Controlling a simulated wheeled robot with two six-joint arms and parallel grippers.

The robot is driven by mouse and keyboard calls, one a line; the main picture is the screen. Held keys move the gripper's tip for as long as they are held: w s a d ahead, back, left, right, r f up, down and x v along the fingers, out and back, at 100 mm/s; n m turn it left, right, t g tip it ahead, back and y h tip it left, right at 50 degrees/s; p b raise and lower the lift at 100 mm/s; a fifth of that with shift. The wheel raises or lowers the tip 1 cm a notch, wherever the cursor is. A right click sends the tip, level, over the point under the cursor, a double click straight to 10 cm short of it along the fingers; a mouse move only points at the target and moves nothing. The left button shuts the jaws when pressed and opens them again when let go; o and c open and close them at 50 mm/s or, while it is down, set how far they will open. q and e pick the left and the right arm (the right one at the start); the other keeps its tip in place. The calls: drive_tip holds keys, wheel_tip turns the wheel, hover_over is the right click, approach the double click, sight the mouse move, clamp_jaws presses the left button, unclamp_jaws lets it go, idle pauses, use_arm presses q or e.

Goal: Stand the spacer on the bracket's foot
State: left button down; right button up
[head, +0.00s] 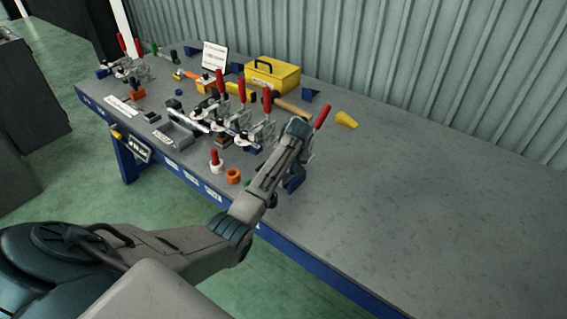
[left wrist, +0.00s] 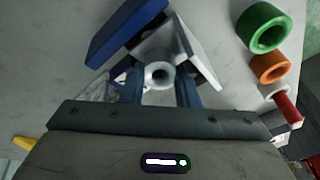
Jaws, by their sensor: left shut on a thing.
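My left gripper (left wrist: 160,88) is shut on a pale grey hollow spacer (left wrist: 158,75). The spacer's round open end faces the left wrist camera between the two blue fingers. A blue angled piece (left wrist: 125,30), which looks like the bracket, lies just beyond the fingers at upper left. A light grey plate (left wrist: 203,55) is close to the spacer's right. I cannot tell whether the spacer touches either. In the head view my left gripper (head: 296,172) points down near the table's front edge, largely hidden by my wrist, with blue (head: 295,184) showing below. My right gripper is not in view.
A green ring (left wrist: 264,27) and an orange ring (left wrist: 269,68) lie to the right in the wrist view. Red-handled toggle clamps (head: 243,120) stand left of the gripper, one right behind it. A yellow toolbox (head: 272,78) is farther back. The table's right side (head: 430,210) is clear.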

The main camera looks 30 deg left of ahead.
use_arm(q)
drive_tip(key=shift+a+r+h+p, duration=0.3)
drive_tip(key=shift+a+h+p, duration=0.5)
drive_tip(key=shift+h, duration=0.4)
drive_tip(key=shift+d+f+p, duration=0.2)
drive_tip(key=shift+p, duration=0.15)
drive_tip(key=shift+d+f, duration=0.1)
drive_tip(key=shift+f, duration=0.15)
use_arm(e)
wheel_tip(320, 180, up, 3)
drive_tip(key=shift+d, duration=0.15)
use_arm(q)
drive_tip(key=shift+f, duration=0.1)
drive_tip(key=shift+f, duration=0.15)
drive_tip(key=c, duration=1.4)
unclamp_jaws()
drive_tip(key=r, duration=0.4)
drive_tip(key=r+b, duration=0.1)
drive_tip(key=r, duration=0.3)
drive_tip(key=s+r+b, duration=0.1)
drive_tip(key=r, duration=0.3)
drive_tip(key=shift+d+r, duration=0.2)
drive_tip(key=shift+d, duration=0.2)
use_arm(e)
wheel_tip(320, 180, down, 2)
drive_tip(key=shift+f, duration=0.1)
